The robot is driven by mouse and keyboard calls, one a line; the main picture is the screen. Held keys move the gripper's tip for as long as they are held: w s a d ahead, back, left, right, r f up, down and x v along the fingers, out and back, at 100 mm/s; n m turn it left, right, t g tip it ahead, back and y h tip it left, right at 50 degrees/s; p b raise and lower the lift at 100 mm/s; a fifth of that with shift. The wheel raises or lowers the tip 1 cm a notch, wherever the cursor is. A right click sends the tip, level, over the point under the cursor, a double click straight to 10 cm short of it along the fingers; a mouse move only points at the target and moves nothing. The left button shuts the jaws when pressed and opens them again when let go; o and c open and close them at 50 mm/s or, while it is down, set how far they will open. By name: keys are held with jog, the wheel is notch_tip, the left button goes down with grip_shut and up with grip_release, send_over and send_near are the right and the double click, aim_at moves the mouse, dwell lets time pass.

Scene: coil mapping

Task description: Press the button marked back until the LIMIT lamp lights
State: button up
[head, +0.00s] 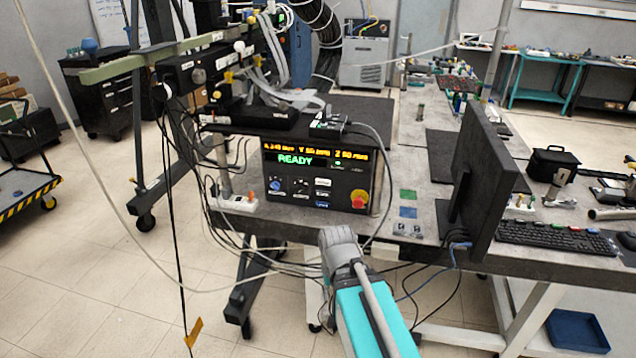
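A black control box (315,178) stands at the front edge of the bench. Its display (295,159) reads READY in green under a row of orange figures. Its face carries a blue knob (275,185), several small buttons including a white one (322,182) and a blue one (322,205), and a red stop button on yellow. Labels are too small to read, so I cannot tell which button is marked back. A small green light shows right of READY; I cannot pick out the LIMIT lamp.
The red stop button (358,199) is at the box's lower right. Loose cables hang around the box and below the bench edge. A monitor (475,185) and a keyboard (555,236) stand to the right. A white power strip (234,203) lies left of the box.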

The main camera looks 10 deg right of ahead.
grip_shut()
dwell(1.1)
